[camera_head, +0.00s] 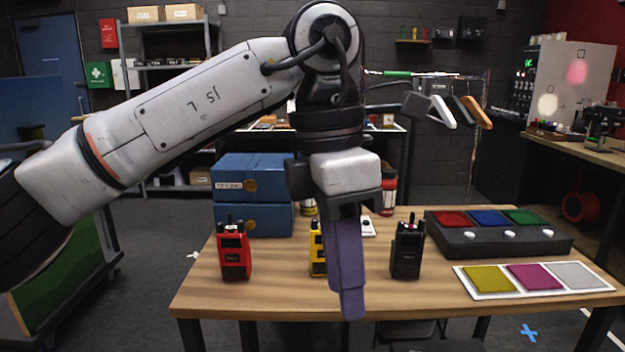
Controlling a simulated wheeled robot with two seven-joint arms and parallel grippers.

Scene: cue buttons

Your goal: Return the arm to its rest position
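My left arm comes in from the left, rises to the top middle and bends down at the wrist. My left gripper (352,305) points down with its purple fingers in front of the wooden table (270,290). The fingers overlap from this side, so I cannot see whether there is a gap between them. No held object shows at the fingertips. The gripper partly hides a yellow radio (318,252) and a white item (368,227) behind it. My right gripper is not in view.
A red radio (233,252) stands left and a black radio (407,250) stands right of the gripper. A black button box (500,245) with red, blue and green panels and a white strip (463,281) with yellow, magenta and grey squares lie at right. Blue boxes (253,219) stand behind.

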